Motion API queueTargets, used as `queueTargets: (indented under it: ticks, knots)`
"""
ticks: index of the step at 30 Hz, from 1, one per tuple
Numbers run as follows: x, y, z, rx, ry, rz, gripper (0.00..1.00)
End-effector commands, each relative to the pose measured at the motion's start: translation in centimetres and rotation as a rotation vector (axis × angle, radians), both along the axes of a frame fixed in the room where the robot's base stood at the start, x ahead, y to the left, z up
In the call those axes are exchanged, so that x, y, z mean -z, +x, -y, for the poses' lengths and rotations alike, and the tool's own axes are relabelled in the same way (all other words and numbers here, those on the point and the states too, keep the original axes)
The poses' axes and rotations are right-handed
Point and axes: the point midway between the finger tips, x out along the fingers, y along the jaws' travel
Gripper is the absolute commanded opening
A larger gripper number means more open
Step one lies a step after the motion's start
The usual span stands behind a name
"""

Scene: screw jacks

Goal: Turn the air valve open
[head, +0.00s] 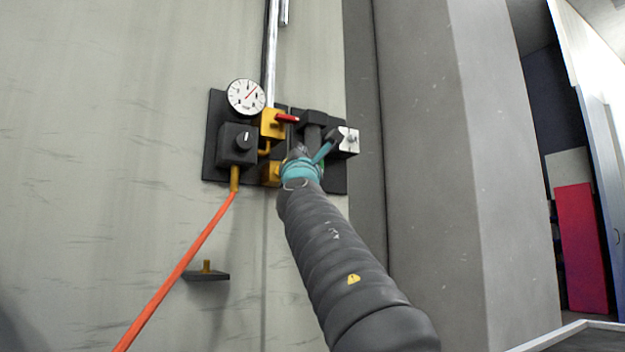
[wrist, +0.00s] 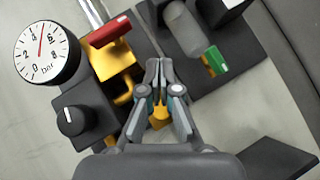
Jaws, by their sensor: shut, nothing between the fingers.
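The air valve has a yellow body (head: 270,125) under a metal pipe, with a red lever (head: 288,118) pointing right, crosswise to the pipe. In the wrist view the red lever (wrist: 110,30) and yellow body (wrist: 118,58) are at upper left. My gripper (wrist: 159,66) is shut and empty, its fingertips to the right of and below the valve, apart from the lever in the picture. In the head view my gripper (head: 299,152) is in front of the panel, below the lever, its fingertips partly hidden by my wrist.
A round gauge (head: 245,97) and a black box with a knob (head: 237,145) are left of the valve. An orange hose (head: 185,262) hangs below. A green handle (wrist: 216,60) is on the right-hand panel. A small shelf (head: 206,275) juts from the wall lower down.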

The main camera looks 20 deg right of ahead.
Motion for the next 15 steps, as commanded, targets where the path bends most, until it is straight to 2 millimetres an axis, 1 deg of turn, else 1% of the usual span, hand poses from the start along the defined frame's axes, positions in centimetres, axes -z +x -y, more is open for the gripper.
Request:
queueTargets:
  ticks: [11,15]
  knots:
    - [2.1,-2.2,0.5,0.0,-0.003,-0.002,0.0]
    - [3.5,-3.4,0.8,0.0,-0.002,-0.002,0.0]
